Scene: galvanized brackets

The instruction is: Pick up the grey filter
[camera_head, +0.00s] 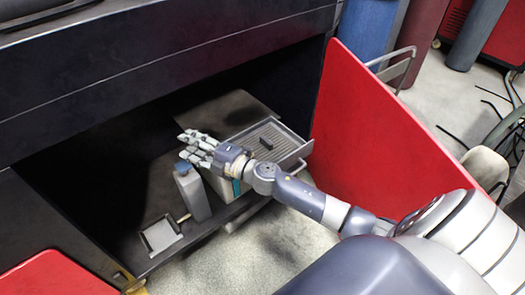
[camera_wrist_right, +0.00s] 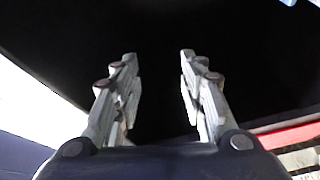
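My right gripper (camera_head: 190,146) reaches into the dark open cabinet from the right in the head view. In the right wrist view the fingers of this gripper (camera_wrist_right: 159,60) are spread apart with only darkness between them. A grey upright container (camera_head: 193,194) with a small top stands just below the fingers in the head view. A grey ribbed tray (camera_head: 290,139) with a black piece on it lies to the right of the hand. I cannot tell for sure which of these is the grey filter. My left gripper is not in view.
A pale shallow pan (camera_head: 161,235) with a short handle lies at the shelf's front left. A pale box partly shows under my forearm. The red door (camera_head: 375,120) stands open at right, and another red panel (camera_head: 55,277) is at lower left. The cabinet's upper edge overhangs the shelf.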

